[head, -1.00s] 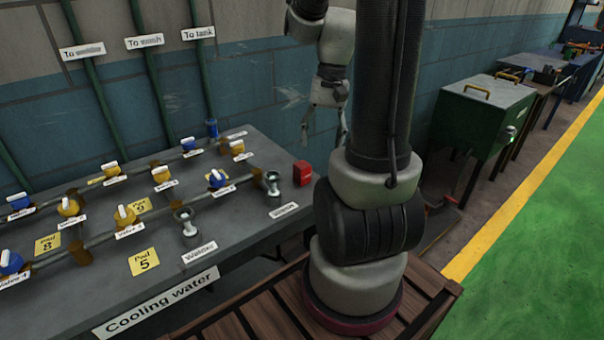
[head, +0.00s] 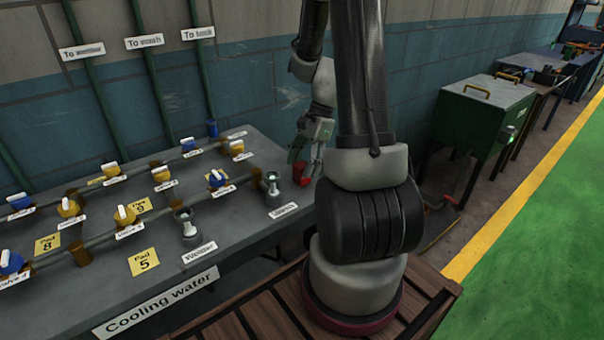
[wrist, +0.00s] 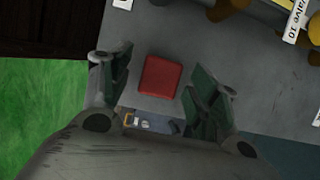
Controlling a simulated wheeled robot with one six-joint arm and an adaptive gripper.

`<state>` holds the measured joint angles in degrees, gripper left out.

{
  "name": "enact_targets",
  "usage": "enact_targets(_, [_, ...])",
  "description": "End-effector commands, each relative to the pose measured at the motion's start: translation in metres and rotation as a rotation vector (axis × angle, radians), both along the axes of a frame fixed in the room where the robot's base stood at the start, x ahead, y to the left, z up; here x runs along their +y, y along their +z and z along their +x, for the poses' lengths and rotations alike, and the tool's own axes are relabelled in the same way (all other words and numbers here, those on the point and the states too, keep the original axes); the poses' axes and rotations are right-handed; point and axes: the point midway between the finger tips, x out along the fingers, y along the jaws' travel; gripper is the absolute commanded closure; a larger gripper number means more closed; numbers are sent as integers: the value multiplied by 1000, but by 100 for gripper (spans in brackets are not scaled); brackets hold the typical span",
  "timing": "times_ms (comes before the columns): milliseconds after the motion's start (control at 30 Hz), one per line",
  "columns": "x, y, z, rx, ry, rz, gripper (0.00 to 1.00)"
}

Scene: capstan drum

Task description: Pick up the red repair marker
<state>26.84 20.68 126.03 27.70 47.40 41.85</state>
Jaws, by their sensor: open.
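The red repair marker (head: 302,174) is a small red block on the grey table, near its right end. In the head view my gripper (head: 305,160) is just above it and partly covers it. In the wrist view the marker's red top (wrist: 159,76) lies between my two fingers, nearer the left one. My gripper (wrist: 160,88) is open, with a gap on both sides of the marker. It appears to be above the marker, not touching it.
The grey table (head: 105,288) carries pipes with blue and yellow valves (head: 125,214) to the left. A grey fitting (head: 272,188) stands close to the left of the marker. A green box (head: 485,118) stands to the right, beyond a gap. The wall is behind.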

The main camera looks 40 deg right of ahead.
Motion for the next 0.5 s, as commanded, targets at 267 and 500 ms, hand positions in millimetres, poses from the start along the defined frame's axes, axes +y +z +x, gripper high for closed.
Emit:
enact_targets(267, [5,-12,0,-1,3,-1,39])
enact_targets(500, [5,-12,0,-1,3,-1,68])
